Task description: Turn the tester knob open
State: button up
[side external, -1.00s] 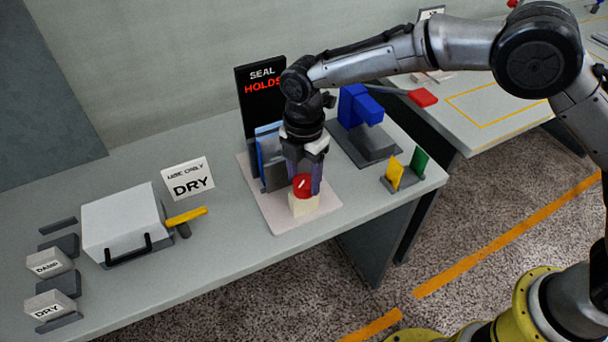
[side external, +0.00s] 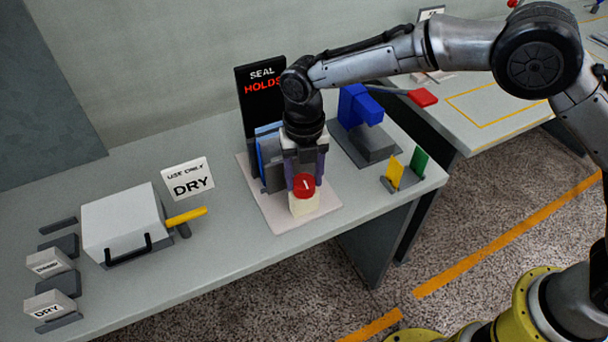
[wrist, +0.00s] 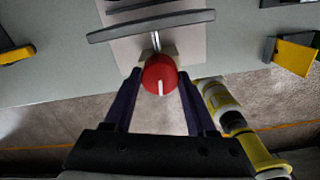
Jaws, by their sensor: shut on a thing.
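The red tester knob (side external: 303,184) with a white pointer line sits on a cream block (side external: 305,204) on the tester's pale base plate (side external: 277,218). My gripper (side external: 305,181) is above it, pointing down, with one purple finger on each side of the knob, and is shut on it. In the wrist view the knob (wrist: 159,72) sits between the fingertips of my gripper (wrist: 159,78), its white line toward the bottom of the picture. The black display (side external: 258,105) behind reads "SEAL HOLDS", with "HOLDS" in red, partly hidden by my wrist.
A grey and blue fixture (side external: 268,150) stands right behind the knob. A blue press (side external: 361,112) with a red-tipped lever stands to the right, near yellow and green tabs (side external: 396,172). A white box (side external: 122,222) with a yellow handle and a "DRY" sign (side external: 188,180) are at left.

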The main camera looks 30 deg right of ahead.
aim_at(304, 181)
jog(key=shift+r+n, duration=0.15)
jog(key=shift+n, duration=0.35)
jog(key=o, duration=1.4)
notch_tip(304, 181, up, 14)
jog(key=shift+f, duration=0.15)
